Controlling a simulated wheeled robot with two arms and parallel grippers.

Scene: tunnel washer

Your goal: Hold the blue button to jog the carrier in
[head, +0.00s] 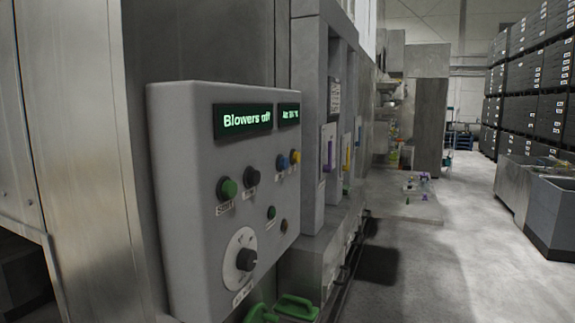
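The blue button (282,162) is a small round knob on the upper right of a grey control box (190,200), beside a yellow button (295,157). Nothing covers or touches it. The box's displays (243,121) show "Blowers off" and a second short reading that is hard to make out. The carrier cannot be identified in this view. Neither of my grippers is in view.
The box also has a green button (227,188), a black button (252,176), a small green button (271,212) and a dial (240,260). Green handle-like parts (297,307) show below.

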